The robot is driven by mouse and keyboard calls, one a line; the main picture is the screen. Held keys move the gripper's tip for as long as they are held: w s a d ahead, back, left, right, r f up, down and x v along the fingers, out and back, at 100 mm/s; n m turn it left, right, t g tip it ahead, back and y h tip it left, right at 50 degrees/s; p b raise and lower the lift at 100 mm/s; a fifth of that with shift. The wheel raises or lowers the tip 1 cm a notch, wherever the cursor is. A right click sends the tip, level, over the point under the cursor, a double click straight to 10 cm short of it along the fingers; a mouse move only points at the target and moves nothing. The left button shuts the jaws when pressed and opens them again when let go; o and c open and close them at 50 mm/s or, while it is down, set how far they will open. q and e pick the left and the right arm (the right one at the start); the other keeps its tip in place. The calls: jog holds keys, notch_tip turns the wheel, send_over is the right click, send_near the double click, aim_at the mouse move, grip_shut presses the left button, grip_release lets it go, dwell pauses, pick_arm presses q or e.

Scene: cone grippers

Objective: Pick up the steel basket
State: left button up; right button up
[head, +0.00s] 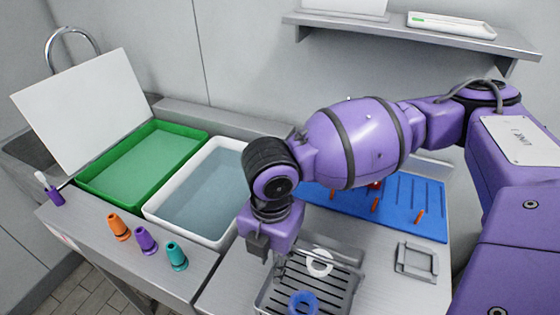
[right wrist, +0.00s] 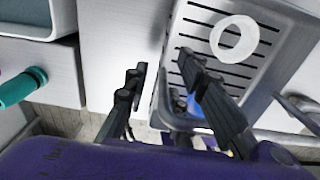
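The steel basket (head: 347,284) is a grey slotted tray on the steel counter at the bottom middle of the head view. It holds a white ring (head: 319,262) and a blue ring-shaped piece (head: 302,303). My right gripper (head: 268,250) is at the basket's left side, pointing down. In the right wrist view its two fingers (right wrist: 162,66) are apart, with the basket's near side wall (right wrist: 174,40) seemingly between them; contact cannot be told. The blue piece is partly hidden behind a finger there. My left gripper is not in view.
A white tub (head: 150,208) and a green tub (head: 85,183) stand to the left. Orange (head: 119,228), purple (head: 146,239) and teal (head: 176,256) cones stand in front.

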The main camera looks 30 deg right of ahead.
notch_tip(320, 180, down, 3)
jog(key=shift+s+r, duration=0.1)
jog(key=shift+s, duration=0.05)
grip_shut()
jog(key=shift+r, duration=0.15)
